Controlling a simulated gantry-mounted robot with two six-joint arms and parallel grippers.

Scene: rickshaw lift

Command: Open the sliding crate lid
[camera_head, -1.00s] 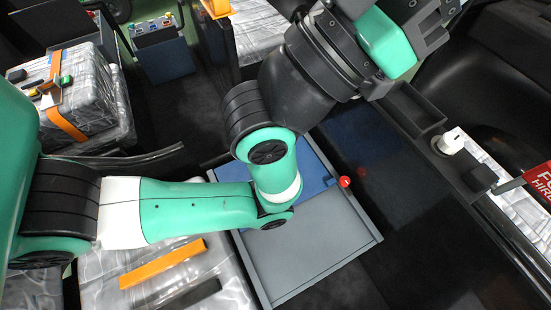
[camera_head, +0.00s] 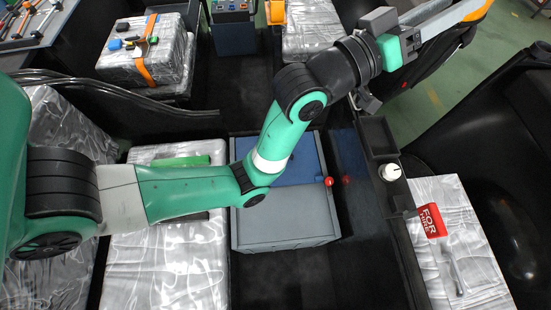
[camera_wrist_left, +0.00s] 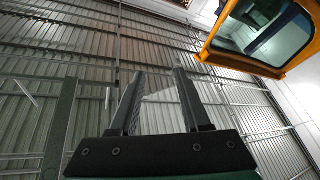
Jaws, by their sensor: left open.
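The crate (camera_head: 285,240) is a low grey-blue box in the middle of the head view. Its top shows a grey panel (camera_head: 285,217) at the near side and a blue panel (camera_head: 297,170) at the far side. A red knob (camera_head: 328,182) sits at the right edge. I cannot tell how far the lid is open; my left arm covers part of the top. My left gripper shows in the left wrist view (camera_wrist_left: 158,73), open and empty, its fingers pointing up toward a roof, away from the crate. My right gripper is not in view.
Silver-wrapped bundles (camera_head: 165,270) lie left of the crate. A dark ledge with a white knob (camera_head: 390,172) and a red "FOR HIRE" sign (camera_head: 432,221) stand to the right. An orange-framed window (camera_wrist_left: 262,40) is near my left gripper. Dark floor in front of the crate is clear.

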